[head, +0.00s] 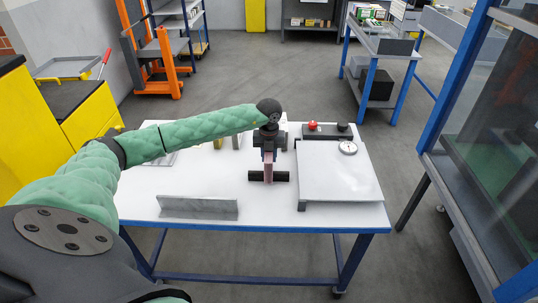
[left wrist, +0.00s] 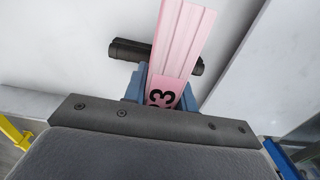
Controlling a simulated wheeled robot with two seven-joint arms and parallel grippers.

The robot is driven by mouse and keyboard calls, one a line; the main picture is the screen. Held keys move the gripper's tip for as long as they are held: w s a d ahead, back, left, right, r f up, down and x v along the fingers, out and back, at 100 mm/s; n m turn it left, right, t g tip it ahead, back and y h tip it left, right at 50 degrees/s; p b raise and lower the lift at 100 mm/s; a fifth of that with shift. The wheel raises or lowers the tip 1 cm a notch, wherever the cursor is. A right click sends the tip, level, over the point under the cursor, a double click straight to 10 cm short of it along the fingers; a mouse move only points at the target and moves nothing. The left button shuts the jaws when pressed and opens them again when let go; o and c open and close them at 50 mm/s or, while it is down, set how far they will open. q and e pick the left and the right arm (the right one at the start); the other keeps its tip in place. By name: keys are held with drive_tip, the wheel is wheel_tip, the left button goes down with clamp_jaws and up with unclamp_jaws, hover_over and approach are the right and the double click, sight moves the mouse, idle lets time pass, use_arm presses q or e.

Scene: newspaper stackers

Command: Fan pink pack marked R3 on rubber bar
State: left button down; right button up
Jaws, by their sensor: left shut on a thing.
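The pink pack (left wrist: 182,45) is in my left gripper (left wrist: 160,95), between its blue-grey fingers. Black characters on it show a 3 and part of another, partly hidden at the gripper. In the head view the pack (head: 268,170) hangs upright below my left gripper (head: 268,155). The black rubber bar (head: 282,176) lies on the white table at the pack's lower end; it also shows in the left wrist view (left wrist: 128,50), behind the pack. I cannot tell whether the pack touches the bar. My right gripper is not in view.
A white raised plate (head: 340,183) with a round dial (head: 348,147) stands right of the bar. A dark control box (head: 327,131) with a red button is behind it. A grey metal angle (head: 198,207) stands at the table's front left. The table (head: 270,213) is clear at the front middle.

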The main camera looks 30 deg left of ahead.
sight(268, 167)
use_arm(q)
drive_tip(key=shift+s+d, duration=0.35)
drive_tip(key=shift+s, duration=0.25)
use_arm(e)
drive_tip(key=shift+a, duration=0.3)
use_arm(q)
drive_tip(key=shift+s+d, duration=0.1)
drive_tip(key=shift+s, duration=0.05)
drive_tip(key=shift+s+d, duration=0.2)
drive_tip(key=shift+s, duration=0.15)
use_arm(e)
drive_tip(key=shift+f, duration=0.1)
use_arm(q)
drive_tip(key=shift+s+d, duration=0.1)
drive_tip(key=shift+s, duration=0.05)
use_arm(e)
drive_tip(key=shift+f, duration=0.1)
use_arm(q)
drive_tip(key=shift+s+d, duration=0.25)
drive_tip(key=shift+s, duration=0.1)
drive_tip(key=shift+s+f, duration=0.1)
drive_tip(key=shift+s, duration=0.05)
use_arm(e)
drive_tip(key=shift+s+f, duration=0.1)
use_arm(q)
drive_tip(key=shift+s+d+b, duration=0.3)
drive_tip(key=shift+s, duration=0.15)
